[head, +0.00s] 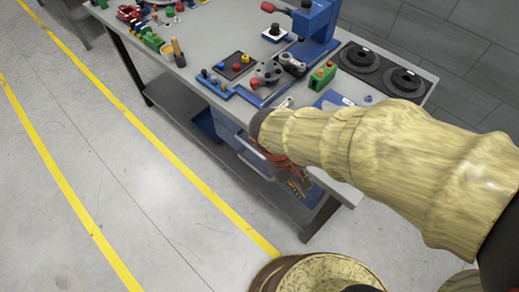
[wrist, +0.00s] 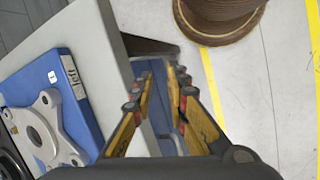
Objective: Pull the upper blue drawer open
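The blue drawer unit (head: 226,130) hangs under the workbench in the head view, with a pale bar handle (head: 250,148) on its front. My arm hides part of it, and I cannot tell how far the upper drawer is out. My gripper (head: 298,186) is below the bench edge, to the right of the handle, partly hidden by my arm. In the wrist view my gripper (wrist: 160,74) has its two yellow fingers apart, with a blue surface (wrist: 158,112) showing between and beyond them. Nothing is seen gripped; contact with the drawer cannot be told.
The grey workbench (head: 200,62) carries several parts and tools, including a blue press (head: 318,22) and black discs (head: 382,70). In the wrist view a blue plate (wrist: 62,75) and a grey flange (wrist: 40,125) lie near its edge. Floor with yellow lines (head: 140,125) is clear at left.

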